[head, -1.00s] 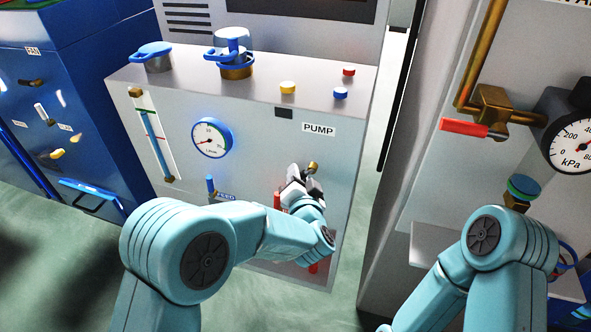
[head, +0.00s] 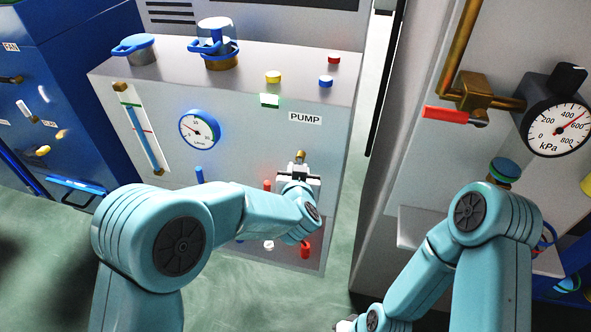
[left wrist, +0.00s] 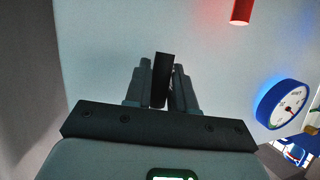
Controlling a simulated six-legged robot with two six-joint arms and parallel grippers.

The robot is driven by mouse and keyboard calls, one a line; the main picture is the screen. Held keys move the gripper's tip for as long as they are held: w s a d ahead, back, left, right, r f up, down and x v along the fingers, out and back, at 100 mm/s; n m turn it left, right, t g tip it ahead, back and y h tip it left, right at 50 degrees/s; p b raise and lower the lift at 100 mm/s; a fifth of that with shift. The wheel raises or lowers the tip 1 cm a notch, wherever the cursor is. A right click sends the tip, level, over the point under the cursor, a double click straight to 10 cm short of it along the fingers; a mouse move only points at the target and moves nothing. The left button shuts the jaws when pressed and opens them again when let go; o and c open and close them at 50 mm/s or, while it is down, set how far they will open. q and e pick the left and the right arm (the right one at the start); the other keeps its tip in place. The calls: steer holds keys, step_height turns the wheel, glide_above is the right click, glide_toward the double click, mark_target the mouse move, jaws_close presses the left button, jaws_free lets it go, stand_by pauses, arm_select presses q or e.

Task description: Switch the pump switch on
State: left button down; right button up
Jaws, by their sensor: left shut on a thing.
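The PUMP label (head: 305,117) is on the front of the grey cabinet, with the pump switch (head: 300,155) below it; its brass part shows just above my left gripper (head: 298,171). In the left wrist view my left gripper (left wrist: 163,88) is shut on a dark bar, the switch's lever (left wrist: 162,66). The fingers hide the lower lever.
A round blue-rimmed gauge (head: 200,129) and a sight tube (head: 142,130) are to the left on the cabinet (head: 235,150). A red part (head: 267,185) is just left of the gripper. A grey panel with a red-handled valve (head: 445,115) and kPa gauge (head: 557,129) stands right.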

arm_select(q)
steer(key=shift+r, duration=0.1)
stand_by(0.4)
steer(key=c, duration=1.1)
jaws_free()
steer(key=shift+o, duration=0.3)
steer(key=shift+w, duration=0.1)
steer(key=p+v, duration=0.2)
steer(key=v, duration=1.4)
